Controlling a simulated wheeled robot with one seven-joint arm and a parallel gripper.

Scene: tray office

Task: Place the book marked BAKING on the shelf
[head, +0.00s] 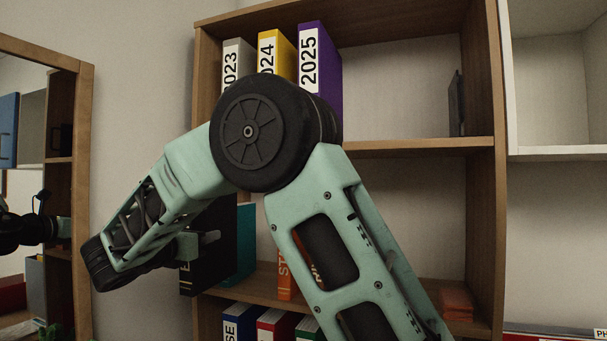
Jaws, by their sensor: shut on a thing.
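My gripper (205,240) is at the left side of the middle shelf, partly hidden by my arm. It is shut on a black book (215,270), held upright. Only a bit of pale lettering shows low on the book's spine, so I cannot read its title. The book is at the left front of the wooden shelf unit (355,146), overlapping its left side panel in the head view. I cannot tell whether its bottom touches the shelf board.
A teal book (246,240) stands just right of the black book. An orange book (286,278) is partly behind my arm. Binders 2023 (237,60), 2024 (275,50) and 2025 (320,60) stand above. Several binders (270,325) stand below. A mirror (85,180) is at left.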

